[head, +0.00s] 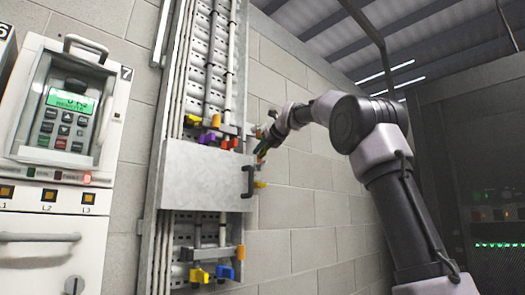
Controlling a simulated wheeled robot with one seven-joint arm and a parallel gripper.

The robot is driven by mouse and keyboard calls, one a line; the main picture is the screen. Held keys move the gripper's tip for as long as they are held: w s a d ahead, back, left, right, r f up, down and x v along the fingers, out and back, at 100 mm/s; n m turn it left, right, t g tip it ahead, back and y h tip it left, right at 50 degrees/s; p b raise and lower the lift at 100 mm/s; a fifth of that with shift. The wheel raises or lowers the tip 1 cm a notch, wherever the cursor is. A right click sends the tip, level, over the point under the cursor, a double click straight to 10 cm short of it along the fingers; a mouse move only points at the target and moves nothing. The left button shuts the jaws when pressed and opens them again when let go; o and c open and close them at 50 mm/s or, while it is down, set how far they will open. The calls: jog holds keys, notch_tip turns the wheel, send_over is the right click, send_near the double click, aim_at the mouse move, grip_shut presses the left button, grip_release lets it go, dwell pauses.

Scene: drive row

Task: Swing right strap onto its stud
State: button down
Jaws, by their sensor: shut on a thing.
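My gripper (264,143) is at the right edge of the tall cable tray (192,75), just above the grey cover plate's upper right corner. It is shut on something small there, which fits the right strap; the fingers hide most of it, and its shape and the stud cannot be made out. My arm reaches in from the lower right.
The cover plate (205,177) has a black handle (248,182) close below my gripper. A lower crossbar carries yellow (199,275) and blue (225,271) knobs. A drive cabinet marked 7 (62,160) stands at left. Bare block wall (305,205) lies right of the tray; a dark mesh enclosure (465,130) stands far right.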

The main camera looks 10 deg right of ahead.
jog(key=shift+s+a+m, duration=0.2)
jog(key=shift+a+m, duration=0.05)
jog(key=shift+m, duration=0.15)
jog(key=shift+a, duration=0.1)
jog(key=c, duration=0.7)
grip_release()
jog(key=shift+c, duration=0.2)
jog(key=shift+s, duration=0.1)
jog(key=v, duration=1)
jog(key=shift+s+d+r, duration=0.2)
jog(key=shift+d+r, duration=0.05)
